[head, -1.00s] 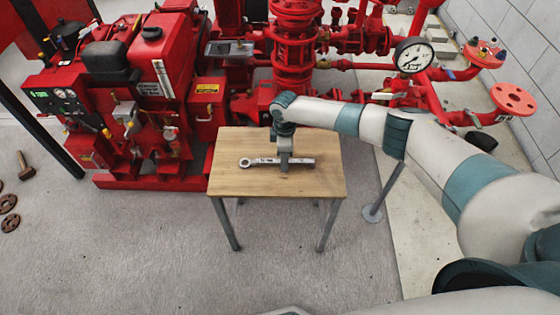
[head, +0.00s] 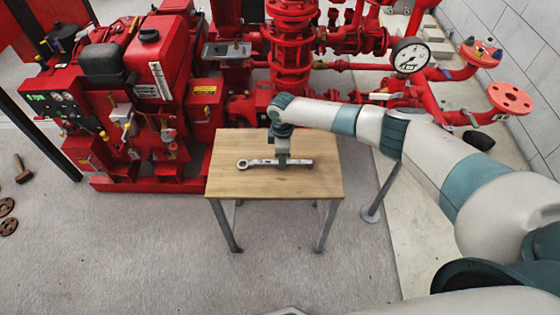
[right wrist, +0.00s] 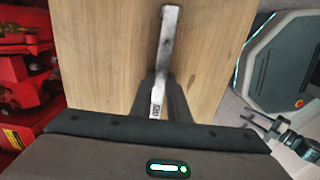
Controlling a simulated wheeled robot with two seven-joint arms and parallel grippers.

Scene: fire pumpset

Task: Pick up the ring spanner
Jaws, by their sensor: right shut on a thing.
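The ring spanner (head: 262,163) is a grey metal bar with a ring at its left end, over the small wooden table (head: 225,185) in the head view. My right gripper (head: 282,164) comes down from above and is shut on the spanner's shank, right of its middle. In the right wrist view the spanner (right wrist: 168,50) runs up from between the dark fingers (right wrist: 163,105); its ring end is not clear there. I cannot tell whether the spanner touches the tabletop.
Red pump machinery (head: 140,110) stands behind and left of the table. Red pipes with a pressure gauge (head: 411,57) are behind right. A grey post (head: 383,190) stands right of the table. Rusty flanges (head: 8,215) lie on the floor at far left. Floor in front is clear.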

